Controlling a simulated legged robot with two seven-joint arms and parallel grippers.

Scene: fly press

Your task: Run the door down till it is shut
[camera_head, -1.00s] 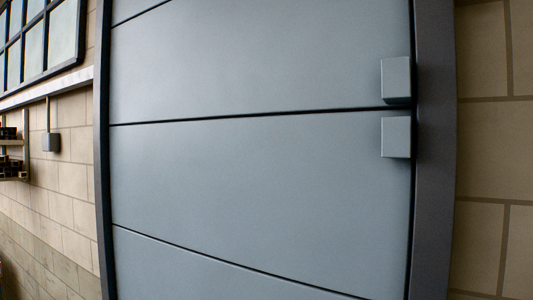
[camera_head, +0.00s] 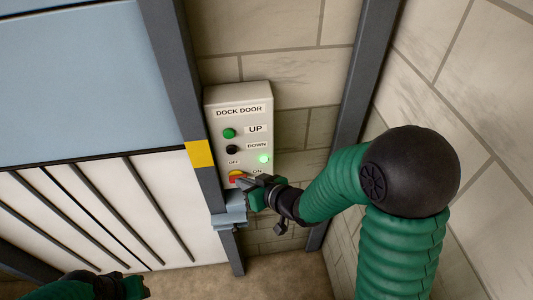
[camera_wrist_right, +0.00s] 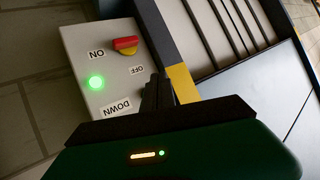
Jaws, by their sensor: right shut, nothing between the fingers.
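The dock door (camera_head: 80,80) is a blue-grey panel at the left of the head view. Its lower edge meets a white section with dark slanted bars. A pale control box (camera_head: 240,97) carries a green UP button (camera_head: 229,133), a black DOWN button (camera_head: 232,149), a lit green lamp (camera_head: 264,159) and a red-and-yellow OFF/ON switch (camera_head: 236,175). My right gripper (camera_head: 242,181) is shut and empty, its tip close by the switch; contact is unclear. In the wrist view its fingers (camera_wrist_right: 158,90) hide the DOWN button's place. My left gripper (camera_head: 134,287) shows partly at the bottom.
A grey door post (camera_head: 180,85) with a yellow band (camera_head: 199,154) stands just left of the box. A blue-grey bracket (camera_head: 229,214) sits below the box. Block walls (camera_head: 450,90) close in on the right.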

